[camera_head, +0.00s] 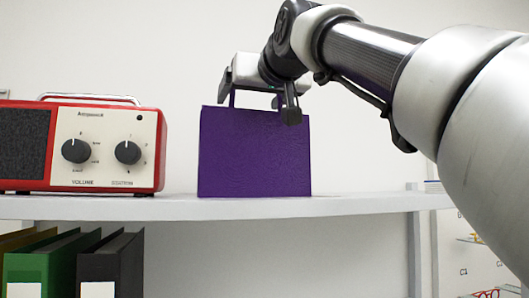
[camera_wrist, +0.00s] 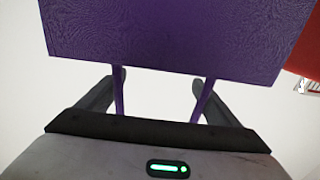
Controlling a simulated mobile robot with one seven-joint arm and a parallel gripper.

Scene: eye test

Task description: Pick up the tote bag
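The purple tote bag (camera_head: 255,152) stands upright on the white shelf, its two straps rising from the top edge. In the wrist view the bag (camera_wrist: 180,35) fills the upper part, with its straps running down toward my gripper's palm. My gripper (camera_head: 258,98) is just above the bag's top, at the height of the straps. In the wrist view the fingers of my gripper (camera_wrist: 156,82) are wide apart, one near each strap. Nothing is clamped between them. Whether the straps touch the fingers or pass in front of them I cannot tell.
A red radio (camera_head: 82,145) stands on the shelf (camera_head: 350,205) left of the bag, with a gap between. Binders (camera_head: 75,262) stand below at the left. My arm comes in from the right. The shelf right of the bag is clear.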

